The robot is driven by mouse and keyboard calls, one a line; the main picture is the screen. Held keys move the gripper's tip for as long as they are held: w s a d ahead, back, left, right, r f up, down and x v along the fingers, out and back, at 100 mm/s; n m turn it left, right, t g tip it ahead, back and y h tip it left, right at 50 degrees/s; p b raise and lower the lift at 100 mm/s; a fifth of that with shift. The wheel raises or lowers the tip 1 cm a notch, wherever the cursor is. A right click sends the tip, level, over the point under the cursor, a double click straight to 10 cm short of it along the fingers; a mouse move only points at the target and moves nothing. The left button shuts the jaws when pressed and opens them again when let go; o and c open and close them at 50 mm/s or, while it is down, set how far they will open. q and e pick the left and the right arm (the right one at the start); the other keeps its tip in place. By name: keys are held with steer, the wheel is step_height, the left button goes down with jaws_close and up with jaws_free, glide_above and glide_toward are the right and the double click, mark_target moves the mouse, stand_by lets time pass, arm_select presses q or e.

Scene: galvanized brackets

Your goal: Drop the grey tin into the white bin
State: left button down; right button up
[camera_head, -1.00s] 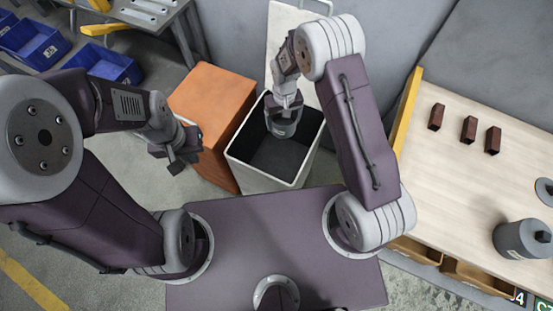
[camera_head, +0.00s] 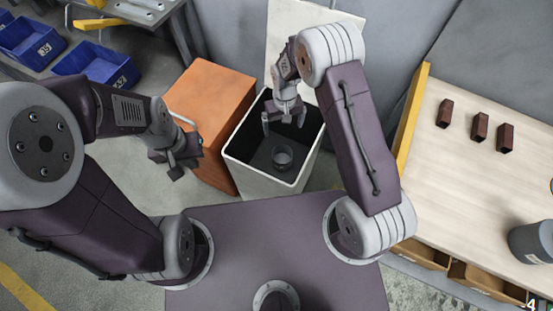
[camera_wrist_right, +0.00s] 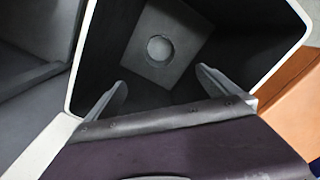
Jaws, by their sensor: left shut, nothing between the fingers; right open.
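The grey tin (camera_head: 283,157) is down inside the white bin (camera_head: 233,170), apart from any gripper. I cannot tell whether it rests on the bin's floor. The bin stands open in front of my base. My right gripper (camera_head: 284,121) is open and empty at the bin's mouth, above the tin. In the right wrist view its two fingers (camera_wrist_right: 162,82) are spread, with the round tin (camera_wrist_right: 159,47) beyond them inside the bin (camera_wrist_right: 86,45). My left gripper (camera_head: 178,169) is shut and empty, left of the bin, by the orange box.
An orange box (camera_head: 213,95) stands directly left of the bin. A white panel (camera_head: 290,25) rises behind it. On the right, a wooden table (camera_head: 450,180) holds three brown brackets (camera_head: 480,126) and a dark grey canister (camera_head: 532,242). Blue bins (camera_head: 97,66) lie at the far left.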

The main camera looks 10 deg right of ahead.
step_height(320, 180, up, 9)
steer(key=p, duration=0.1)
steer(key=shift+f+p, duration=0.15)
steer(key=shift+p, duration=0.2)
stand_by(0.3)
steer(key=s+d+r+m+t, duration=0.2)
steer(key=s+d+r, duration=0.2)
steer(key=d+r, duration=0.4)
steer(key=s+p, duration=0.2)
steer(key=s, duration=1.1)
step_height(320, 180, up, 12)
steer(key=p, duration=1)
steer(key=shift+w+d+f+g, duration=0.15)
steer(key=shift+d+f+g, duration=0.1)
steer(key=shift+d+g, duration=0.15)
